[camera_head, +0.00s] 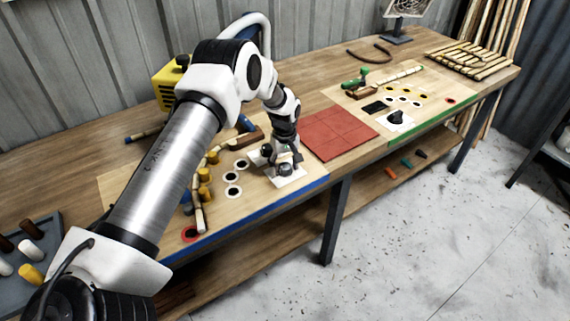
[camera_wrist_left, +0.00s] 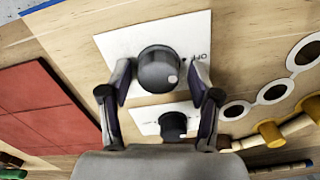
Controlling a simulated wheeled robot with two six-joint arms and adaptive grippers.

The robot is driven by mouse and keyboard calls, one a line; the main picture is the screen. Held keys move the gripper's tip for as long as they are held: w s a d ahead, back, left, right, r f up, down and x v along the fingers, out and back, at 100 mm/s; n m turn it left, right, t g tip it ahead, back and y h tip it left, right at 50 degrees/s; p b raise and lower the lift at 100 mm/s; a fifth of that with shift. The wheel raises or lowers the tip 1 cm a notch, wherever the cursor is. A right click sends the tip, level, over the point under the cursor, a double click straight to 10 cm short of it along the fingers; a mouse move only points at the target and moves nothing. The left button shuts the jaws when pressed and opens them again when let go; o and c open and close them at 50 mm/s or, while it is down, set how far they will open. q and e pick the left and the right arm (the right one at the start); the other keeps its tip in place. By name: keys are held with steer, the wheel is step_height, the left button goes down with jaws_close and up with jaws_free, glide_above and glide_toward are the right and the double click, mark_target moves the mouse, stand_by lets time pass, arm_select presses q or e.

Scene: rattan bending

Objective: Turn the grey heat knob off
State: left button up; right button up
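The grey knob (camera_wrist_left: 158,66) is round and dark, with a small white dot on its lower right side. It sits on a white plate (camera_wrist_left: 192,25) with OFF printed to the right. It also shows in the head view (camera_head: 285,169), partly hidden under my left gripper (camera_head: 287,158). In the left wrist view, my left gripper (camera_wrist_left: 160,82) is open, with one finger on each side of the knob. I cannot tell whether a finger touches it. A second dark knob (camera_wrist_left: 173,126) stands on a smaller white plate behind, nearer my palm in that view. My right gripper is out of view.
Red tiles (camera_head: 340,133) lie right of the knob plate. Black-centred white rings (camera_head: 232,190) and yellow pegs lie left of it. A black knob (camera_head: 395,116) stands on another white plate farther right. The table's blue front edge (camera_head: 240,221) is close to the work area.

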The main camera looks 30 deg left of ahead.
mark_target(285, 164)
arm_select(q)
steer(key=shift+w, duration=0.15)
steer(key=shift+r, duration=0.1)
step_height(285, 164, up, 12)
stand_by(0.3)
stand_by(0.4)
